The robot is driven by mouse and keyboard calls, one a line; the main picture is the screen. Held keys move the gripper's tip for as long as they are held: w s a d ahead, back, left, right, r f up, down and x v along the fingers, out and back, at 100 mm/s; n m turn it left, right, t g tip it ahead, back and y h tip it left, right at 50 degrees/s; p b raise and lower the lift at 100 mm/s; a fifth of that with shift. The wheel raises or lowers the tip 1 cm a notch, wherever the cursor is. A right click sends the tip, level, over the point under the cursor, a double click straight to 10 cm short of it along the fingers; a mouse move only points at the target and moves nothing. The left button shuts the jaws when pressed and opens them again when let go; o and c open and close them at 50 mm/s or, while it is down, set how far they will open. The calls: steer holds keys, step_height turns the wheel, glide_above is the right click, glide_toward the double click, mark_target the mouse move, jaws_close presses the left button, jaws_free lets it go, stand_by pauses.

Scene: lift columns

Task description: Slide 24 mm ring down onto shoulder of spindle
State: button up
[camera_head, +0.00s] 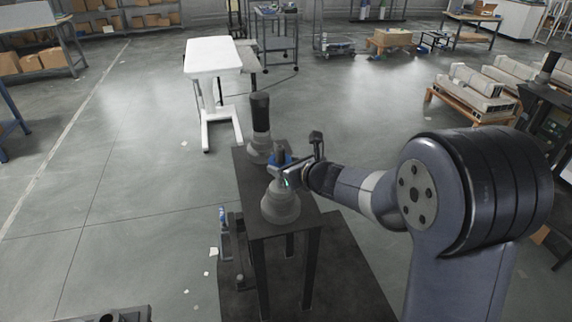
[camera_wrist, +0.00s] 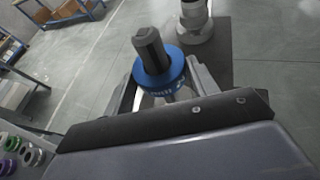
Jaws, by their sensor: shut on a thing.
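The blue ring (camera_head: 280,160) is held level around the near spindle (camera_head: 281,205), whose dark top stands up through it. In the wrist view the dark spindle top (camera_wrist: 152,50) passes through the blue ring (camera_wrist: 160,82), which has pale lettering on its side. My gripper (camera_head: 284,172) is shut on the ring, with one finger on each side of it in the wrist view (camera_wrist: 163,90). The ring is above the spindle's wide pale base. Whether it touches the shoulder is hidden by the ring and fingers.
The dark table (camera_head: 240,172) also bears a second column (camera_head: 260,112) with a black top, behind the near spindle. Several coloured rings (camera_wrist: 12,165) show at the lower left of the wrist view. A white table (camera_head: 212,55) stands farther back, with open floor to the left.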

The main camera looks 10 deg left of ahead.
mark_target(286, 191)
steer(key=shift+f+b, duration=3.25)
steer(key=shift+b, duration=0.25)
steer(key=o, duration=1.1)
steer(key=v, duration=1)
steer(key=shift+s+d+r, duration=0.1)
steer(key=shift+s+d, duration=0.15)
